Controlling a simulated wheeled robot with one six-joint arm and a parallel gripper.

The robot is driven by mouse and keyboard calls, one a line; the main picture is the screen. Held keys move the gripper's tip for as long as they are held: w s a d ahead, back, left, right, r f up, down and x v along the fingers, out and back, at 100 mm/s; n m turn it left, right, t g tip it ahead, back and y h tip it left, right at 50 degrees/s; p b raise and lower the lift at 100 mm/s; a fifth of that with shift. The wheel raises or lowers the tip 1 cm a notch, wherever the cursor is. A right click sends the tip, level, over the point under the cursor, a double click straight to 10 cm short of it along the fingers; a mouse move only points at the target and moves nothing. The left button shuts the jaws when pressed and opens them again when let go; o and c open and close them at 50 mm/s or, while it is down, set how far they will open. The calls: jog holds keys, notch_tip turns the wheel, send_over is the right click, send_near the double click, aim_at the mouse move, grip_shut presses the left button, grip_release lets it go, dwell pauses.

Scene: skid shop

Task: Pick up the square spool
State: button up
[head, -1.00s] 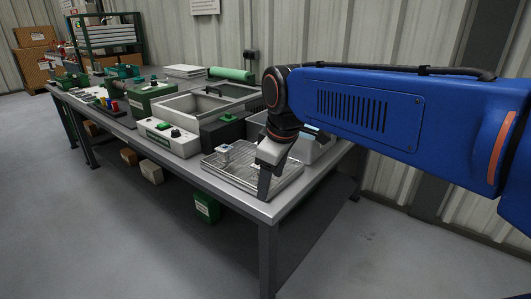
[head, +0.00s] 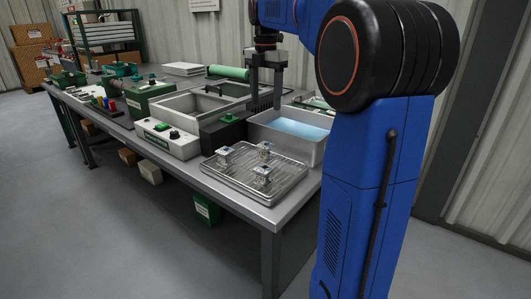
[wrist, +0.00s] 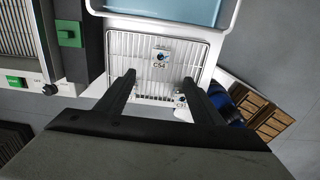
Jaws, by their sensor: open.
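Several small metallic spool-like pieces stand on a wire rack in a shallow metal tray (head: 206,178): a left piece (head: 225,155), a back piece (head: 265,149) and a front piece (head: 262,175). They look much alike at this size; I cannot tell which is the square spool. In the wrist view, one piece (wrist: 162,56) by the label C54 shows above and between the fingers, and another (wrist: 180,99) by a partly readable label shows near the right finger. My gripper (head: 265,103) is open and empty, pointing down, raised behind the tray near the blue bath.
A grey basin of pale blue liquid (head: 296,128) stands directly behind the tray. A black box with a green knob (head: 228,118) and a white control box (head: 166,138) are to its left. The bench's front edge (head: 230,205) is just before the tray.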

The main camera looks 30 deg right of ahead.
aim_at(266, 145)
notch_tip(266, 145, down, 17)
jog(key=shift+f, duration=0.15)
jog(key=c, duration=1.3)
